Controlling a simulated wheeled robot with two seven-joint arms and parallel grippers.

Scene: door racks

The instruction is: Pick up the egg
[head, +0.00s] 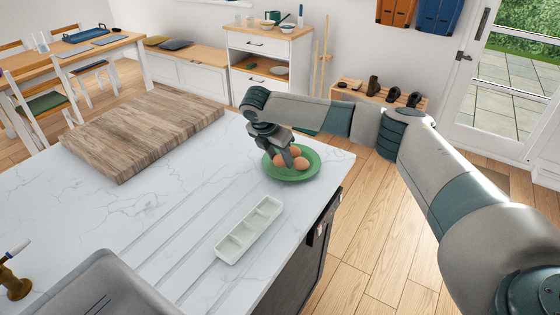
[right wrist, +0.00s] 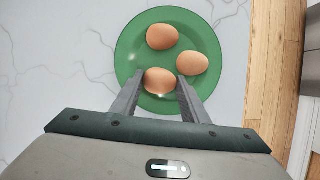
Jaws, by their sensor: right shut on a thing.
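Three brown eggs are on a green plate (head: 308,172) near the far right corner of the white marble counter. In the right wrist view the plate (right wrist: 205,35) holds one egg (right wrist: 162,37) at the top and another egg (right wrist: 193,63) at the right. The third egg (right wrist: 160,81) is between the fingers of my right gripper (right wrist: 158,88), which is shut on it, low over the plate. In the head view my right gripper (head: 288,160) reaches down to the plate and partly hides the eggs. My left gripper is not in view.
A white tray (head: 249,230) with empty compartments lies on the counter in front of the plate. A wooden board (head: 145,128) lies at the back left. A grey sink (head: 100,285) is at the front left. The counter's right edge is close to the plate.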

